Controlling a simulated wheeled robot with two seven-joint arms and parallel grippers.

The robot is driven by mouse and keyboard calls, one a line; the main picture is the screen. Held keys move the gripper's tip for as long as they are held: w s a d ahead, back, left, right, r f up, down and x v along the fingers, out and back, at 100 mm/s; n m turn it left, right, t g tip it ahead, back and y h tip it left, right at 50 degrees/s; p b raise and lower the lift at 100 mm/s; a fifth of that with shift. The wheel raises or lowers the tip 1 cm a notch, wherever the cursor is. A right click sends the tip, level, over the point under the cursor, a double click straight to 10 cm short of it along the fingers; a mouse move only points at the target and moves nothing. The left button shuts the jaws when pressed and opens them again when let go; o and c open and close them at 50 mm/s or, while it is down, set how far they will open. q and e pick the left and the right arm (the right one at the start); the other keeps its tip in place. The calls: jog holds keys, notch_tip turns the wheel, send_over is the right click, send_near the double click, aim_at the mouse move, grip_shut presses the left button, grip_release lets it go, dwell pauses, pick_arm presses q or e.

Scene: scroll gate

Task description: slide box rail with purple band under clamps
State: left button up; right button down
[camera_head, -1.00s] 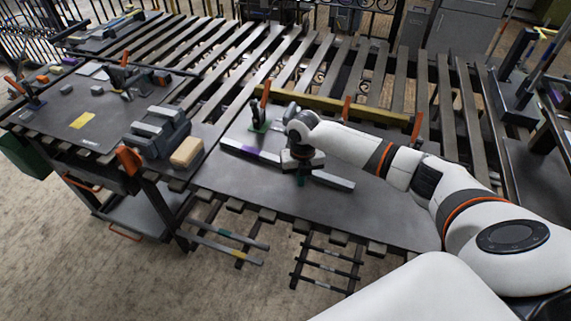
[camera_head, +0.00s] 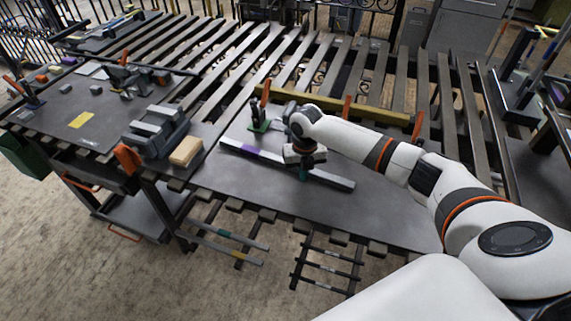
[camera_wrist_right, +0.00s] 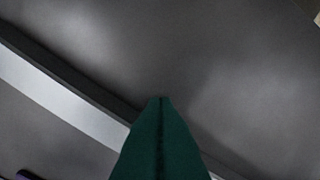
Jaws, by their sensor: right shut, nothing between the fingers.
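The box rail (camera_head: 328,179) is a long grey bar lying flat on the dark table plate, with a purple band (camera_head: 248,152) near its left end. In the right wrist view the rail (camera_wrist_right: 62,97) runs diagonally from the left edge down behind my fingers. My right gripper (camera_head: 303,175) is shut and empty, pointing down at the rail's middle. Its green fingertips (camera_wrist_right: 160,99) overlap the rail's dark side edge in the wrist view; I cannot tell whether they touch it. Clamps with orange handles stand beyond the rail: one on a green base (camera_head: 260,124), another (camera_head: 347,107) further right. My left gripper is not in view.
A grey block fixture (camera_head: 158,130) and a tan block (camera_head: 186,151) stand to the left. The plate (camera_head: 250,190) in front of the rail is clear.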

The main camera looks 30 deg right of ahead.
jog(key=shift+w+d+b, duration=1.4)
jog(key=shift+w+d, duration=0.2)
jog(key=shift+d, duration=0.25)
dwell(0.6)
jog(key=shift+a+r, duration=0.1)
jog(key=shift+s+a+p, duration=0.4)
jog(key=shift+s+p, duration=0.05)
jog(key=shift+p, duration=0.35)
jog(key=shift+s+a+p, duration=0.25)
jog(key=shift+a+p, duration=0.1)
jog(key=shift+p, duration=0.05)
jog(key=shift+s+a, duration=0.15)
notch_tip(320, 180, up, 8)
jog(key=p, duration=0.7)
jog(key=shift+p, duration=0.3)
